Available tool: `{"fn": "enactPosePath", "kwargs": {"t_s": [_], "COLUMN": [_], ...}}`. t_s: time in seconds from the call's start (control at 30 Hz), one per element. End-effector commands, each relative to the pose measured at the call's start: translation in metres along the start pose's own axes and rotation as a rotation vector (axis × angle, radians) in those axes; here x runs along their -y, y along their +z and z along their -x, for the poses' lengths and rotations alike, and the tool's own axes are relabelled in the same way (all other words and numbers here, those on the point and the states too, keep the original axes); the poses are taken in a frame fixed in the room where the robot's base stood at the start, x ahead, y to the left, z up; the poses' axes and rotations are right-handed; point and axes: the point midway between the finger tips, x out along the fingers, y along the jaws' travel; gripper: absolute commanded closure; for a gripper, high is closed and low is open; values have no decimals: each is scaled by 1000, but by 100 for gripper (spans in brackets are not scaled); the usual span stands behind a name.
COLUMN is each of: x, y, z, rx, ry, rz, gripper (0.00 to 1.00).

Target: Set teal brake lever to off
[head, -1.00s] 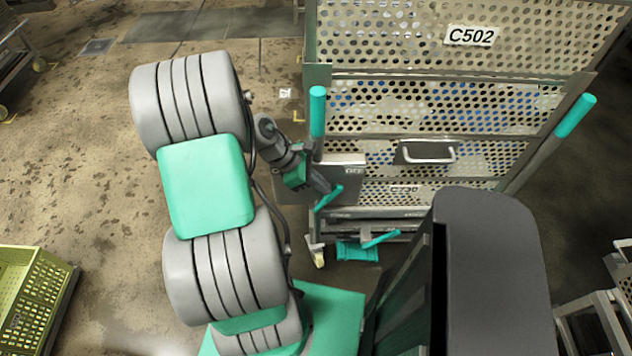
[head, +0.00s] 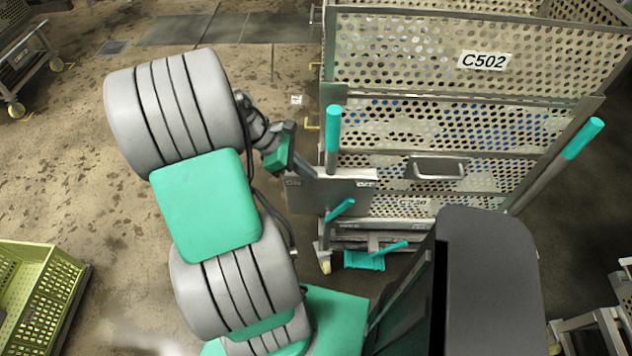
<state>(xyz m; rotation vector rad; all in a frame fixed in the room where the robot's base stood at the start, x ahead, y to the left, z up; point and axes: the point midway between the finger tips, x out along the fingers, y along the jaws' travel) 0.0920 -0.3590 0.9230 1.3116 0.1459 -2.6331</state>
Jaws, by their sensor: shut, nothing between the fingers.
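The teal brake lever (head: 340,210) shows in the head view, slanting up to the right in front of a grey metal plate (head: 345,190) on the cart's near left side. The plate has a faint label at its left end and what looks like OFF at its right end. My gripper (head: 311,172) is shut and empty, beside the plate's upper left part. It is up and left of the lever, apart from it in the picture. Whether the fingertips touch the plate is unclear. The lever's pivot is hard to make out.
The perforated cart (head: 400,120) marked C502 has teal-tipped upright handles (head: 333,125) (head: 583,138), the left one close by my gripper. A green crate (head: 50,300) is at left. Open floor lies left of my arm.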

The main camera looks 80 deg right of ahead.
Motion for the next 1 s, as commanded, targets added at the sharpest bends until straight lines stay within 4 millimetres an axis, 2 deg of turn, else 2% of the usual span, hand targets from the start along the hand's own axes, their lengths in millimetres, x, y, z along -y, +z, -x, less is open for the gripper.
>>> {"fn": "enactPosePath", "kwargs": {"t_s": [0.07,0.17,0.3,0.4,0.47,0.7,0.9,1.0], "x": [0,7,17,15,11,-3,0,1], "y": [-6,-42,-103,-126,-130,-106,-89,-89], "z": [5,-8,-35,-45,-46,-22,-9,-9], "rx": [-1,30,118,218,284,357,358,339], "ry": [10,6,-11,-4,19,151,280,317], "rz": [13,108,258,254,103,-653,-1281,-1466], "gripper": [100,100,100,100,100,100,100,100]}}
